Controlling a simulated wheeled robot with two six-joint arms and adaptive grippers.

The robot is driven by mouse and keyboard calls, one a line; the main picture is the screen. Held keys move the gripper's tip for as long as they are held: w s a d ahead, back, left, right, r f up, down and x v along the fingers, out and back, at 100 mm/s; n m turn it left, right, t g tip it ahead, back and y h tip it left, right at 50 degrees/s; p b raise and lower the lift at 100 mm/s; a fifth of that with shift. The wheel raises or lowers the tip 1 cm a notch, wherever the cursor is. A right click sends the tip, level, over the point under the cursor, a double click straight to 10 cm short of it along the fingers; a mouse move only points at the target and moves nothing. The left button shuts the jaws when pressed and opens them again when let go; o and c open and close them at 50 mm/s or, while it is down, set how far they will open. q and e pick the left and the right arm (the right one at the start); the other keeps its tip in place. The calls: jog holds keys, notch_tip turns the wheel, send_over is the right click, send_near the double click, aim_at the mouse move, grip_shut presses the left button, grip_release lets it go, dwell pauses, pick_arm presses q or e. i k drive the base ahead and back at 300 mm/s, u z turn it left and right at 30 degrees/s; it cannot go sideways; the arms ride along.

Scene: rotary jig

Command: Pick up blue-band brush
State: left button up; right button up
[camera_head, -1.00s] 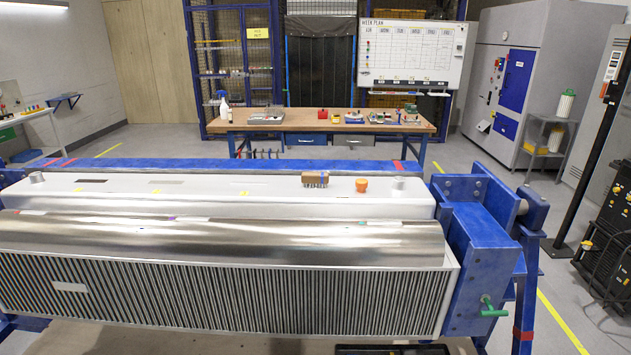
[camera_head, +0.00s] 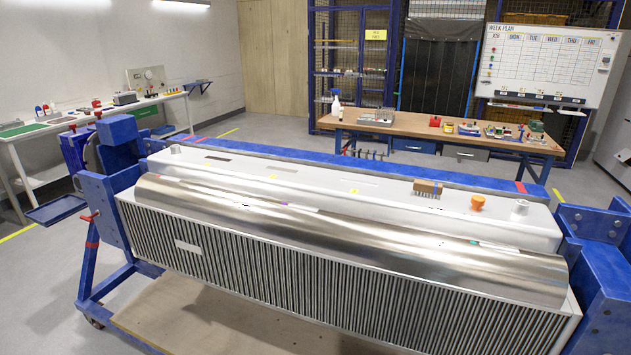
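The brush (camera_head: 427,189) has a brown wooden block with a blue band near its right end and bristles pointing down. It stands on the white top (camera_head: 330,199) of the workpiece held in the blue rotary jig, toward the right. An orange knob (camera_head: 478,202) is just right of it, apart from it. Neither of my grippers shows in the head view.
A curved steel cover (camera_head: 330,222) and a ribbed front face lie before the brush. Blue jig end frames (camera_head: 110,180) stand at both ends. A white post (camera_head: 519,210) rises right of the orange knob. A wooden workbench (camera_head: 410,124) stands behind, and a white side table (camera_head: 60,125) is at left.

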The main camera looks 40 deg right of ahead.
aim_at(436, 188)
jog(key=u, duration=0.55)
jog(key=k, duration=1.2)
jog(key=z, duration=1.55)
jog(key=i, duration=0.45)
jog(key=z, duration=0.05)
